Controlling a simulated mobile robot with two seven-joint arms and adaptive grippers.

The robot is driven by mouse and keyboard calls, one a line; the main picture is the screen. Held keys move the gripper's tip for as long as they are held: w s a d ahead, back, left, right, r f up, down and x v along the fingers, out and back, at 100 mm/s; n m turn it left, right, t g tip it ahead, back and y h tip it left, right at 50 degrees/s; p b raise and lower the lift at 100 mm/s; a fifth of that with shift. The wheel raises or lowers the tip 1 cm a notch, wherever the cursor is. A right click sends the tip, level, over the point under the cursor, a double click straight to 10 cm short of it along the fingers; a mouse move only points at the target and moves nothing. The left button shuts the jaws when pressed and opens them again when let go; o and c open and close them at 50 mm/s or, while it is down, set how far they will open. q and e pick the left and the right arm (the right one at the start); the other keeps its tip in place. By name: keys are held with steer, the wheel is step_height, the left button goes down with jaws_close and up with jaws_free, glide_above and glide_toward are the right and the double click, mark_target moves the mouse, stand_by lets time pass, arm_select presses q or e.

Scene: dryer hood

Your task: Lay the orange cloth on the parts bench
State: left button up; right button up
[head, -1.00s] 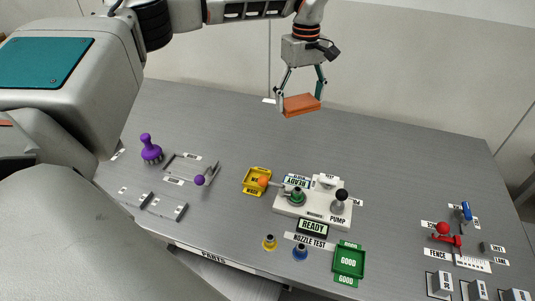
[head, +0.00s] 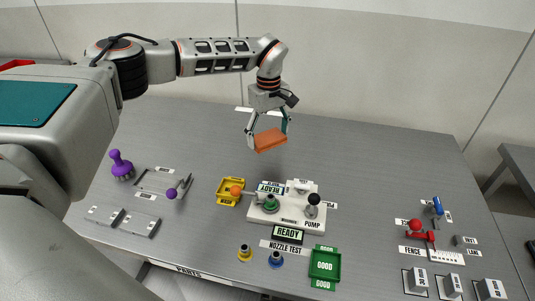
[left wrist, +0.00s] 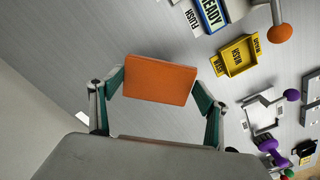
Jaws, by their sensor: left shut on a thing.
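The orange cloth (head: 270,141) is a folded flat block held between the fingertips of my left gripper (head: 268,132). It hangs above the far middle of the grey parts bench (head: 370,160), apart from the surface as far as I can tell. In the left wrist view the cloth (left wrist: 160,79) sits between the two green-padded fingers of my left gripper (left wrist: 160,88), which touch its two sides. My right gripper is not in view.
The white pump stand (head: 287,215), yellow wash tray (head: 231,191) and green good tray (head: 325,264) stand at the middle front. A red-knobbed fence (head: 421,235) is at the right. The bench's back right is clear.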

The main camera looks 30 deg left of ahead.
mark_target(269, 161)
arm_select(q)
steer(key=shift+f, duration=3.7)
steer(key=shift+f, duration=0.1)
steer(key=o, duration=1)
steer(key=shift+c, duration=0.2)
step_height(269, 161, up, 12)
steer(key=shift+r, duration=0.15)
steer(key=shift+s, duration=0.1)
